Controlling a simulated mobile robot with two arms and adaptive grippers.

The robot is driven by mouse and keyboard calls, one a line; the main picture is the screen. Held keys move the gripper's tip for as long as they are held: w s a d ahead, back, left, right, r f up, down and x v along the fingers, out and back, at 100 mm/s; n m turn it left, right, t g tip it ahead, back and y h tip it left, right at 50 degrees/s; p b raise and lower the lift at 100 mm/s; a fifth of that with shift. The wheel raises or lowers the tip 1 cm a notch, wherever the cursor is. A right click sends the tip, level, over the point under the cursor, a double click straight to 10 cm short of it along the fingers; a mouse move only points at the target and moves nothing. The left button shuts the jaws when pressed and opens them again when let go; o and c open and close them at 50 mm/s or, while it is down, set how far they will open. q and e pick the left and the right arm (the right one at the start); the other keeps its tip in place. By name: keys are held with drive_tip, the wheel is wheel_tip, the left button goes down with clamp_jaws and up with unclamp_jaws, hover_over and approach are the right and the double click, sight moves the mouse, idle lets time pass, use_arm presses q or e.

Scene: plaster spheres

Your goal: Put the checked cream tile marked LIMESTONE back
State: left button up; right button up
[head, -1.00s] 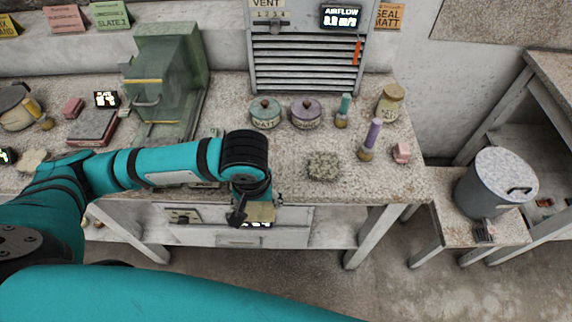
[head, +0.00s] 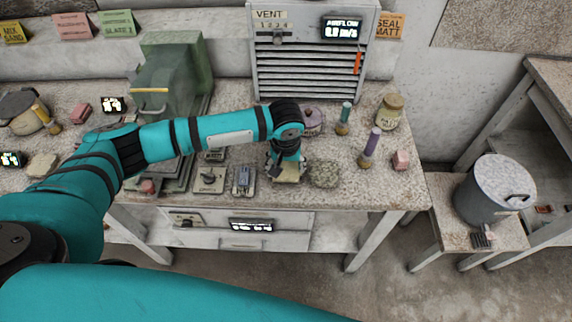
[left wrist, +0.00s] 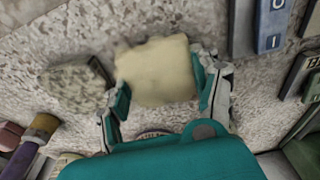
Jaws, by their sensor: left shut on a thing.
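A cream tile (head: 287,175) is in my left gripper (head: 286,167), over the front part of the worktop. In the left wrist view the cream tile (left wrist: 156,68) sits between the two fingers of the left gripper (left wrist: 164,90), which are shut on it. It has rough edges and looks plain there; I see no checks or lettering. I cannot tell whether it touches the worktop. A speckled grey stone piece (head: 324,174) lies just right of it in the head view, apart from it. My right gripper is not in view.
Behind my gripper stand a purple lidded pot (head: 313,121) and the vent unit (head: 312,60). A switch plate (head: 209,180) and a blue-grey switch (head: 244,180) lie to the left. A purple-handled tool (head: 370,148) and pink block (head: 401,160) are right. The worktop's front edge is close.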

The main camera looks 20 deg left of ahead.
sight(286, 174)
use_arm(q)
drive_tip(key=shift+f, duration=0.4)
drive_tip(key=o, duration=1.5)
drive_tip(key=shift+c, duration=0.2)
drive_tip(key=shift+r, duration=0.15)
wheel_tip(286, 174, up, 12)
drive_tip(key=s+b, duration=0.1)
drive_tip(key=shift+s+d, duration=0.25)
drive_tip(key=shift+s, duration=0.1)
